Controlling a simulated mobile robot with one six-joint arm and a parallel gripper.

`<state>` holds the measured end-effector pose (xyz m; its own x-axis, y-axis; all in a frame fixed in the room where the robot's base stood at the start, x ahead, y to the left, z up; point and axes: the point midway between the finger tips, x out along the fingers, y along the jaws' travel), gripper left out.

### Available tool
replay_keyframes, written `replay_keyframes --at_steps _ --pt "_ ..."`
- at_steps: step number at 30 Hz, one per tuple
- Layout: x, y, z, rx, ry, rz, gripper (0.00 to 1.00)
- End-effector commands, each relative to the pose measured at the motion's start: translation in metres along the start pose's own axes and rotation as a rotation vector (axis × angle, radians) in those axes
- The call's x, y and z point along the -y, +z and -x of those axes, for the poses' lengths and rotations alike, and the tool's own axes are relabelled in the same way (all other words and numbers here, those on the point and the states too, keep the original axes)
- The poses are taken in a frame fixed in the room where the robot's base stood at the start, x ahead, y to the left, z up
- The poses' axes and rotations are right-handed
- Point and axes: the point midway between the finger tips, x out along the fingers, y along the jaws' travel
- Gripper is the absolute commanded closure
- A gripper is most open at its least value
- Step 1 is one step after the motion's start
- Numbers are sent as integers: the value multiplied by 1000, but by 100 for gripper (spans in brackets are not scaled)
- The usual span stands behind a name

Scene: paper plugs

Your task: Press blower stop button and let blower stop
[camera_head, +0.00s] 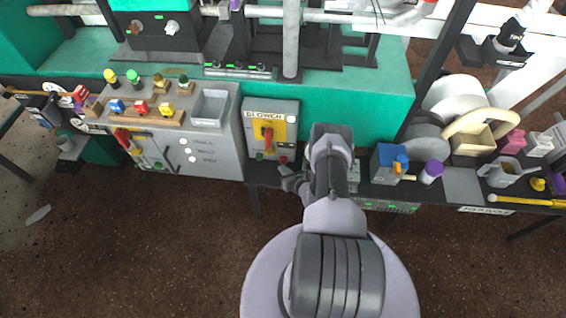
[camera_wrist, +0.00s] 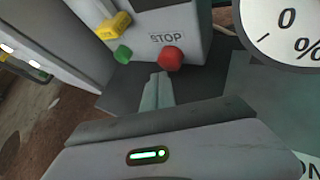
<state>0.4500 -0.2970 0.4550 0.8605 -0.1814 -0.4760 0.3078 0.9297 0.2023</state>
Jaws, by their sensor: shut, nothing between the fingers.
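The grey blower box (camera_head: 288,108) stands on the bench in the middle of the head view, with a yellow switch plate on its front. Its red stop button (camera_head: 283,160) is low on the right, and a green button (camera_head: 259,156) is low on the left. In the wrist view the red stop button (camera_wrist: 171,58) sits under the STOP label (camera_wrist: 166,37). My gripper (camera_head: 291,181) is just in front of the box. In the wrist view its closed, empty fingertips (camera_wrist: 157,78) point toward the box, slightly below and left of the red button. Contact with it is not visible.
A round white dial (camera_wrist: 285,32) is close on the right. A blue box (camera_head: 388,164) stands to the right.

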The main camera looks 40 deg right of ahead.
Motion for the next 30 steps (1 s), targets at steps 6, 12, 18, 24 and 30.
replay_keyframes --at_steps 6,12,18,24,30 --pt "-3 -3 4 0 0 1 100" --pt "-4 -4 6 -1 0 0 100" --pt "-14 -12 20 -2 1 -2 100" --pt "-24 -23 34 -2 1 0 100" --pt "-28 -28 40 -1 0 0 100"
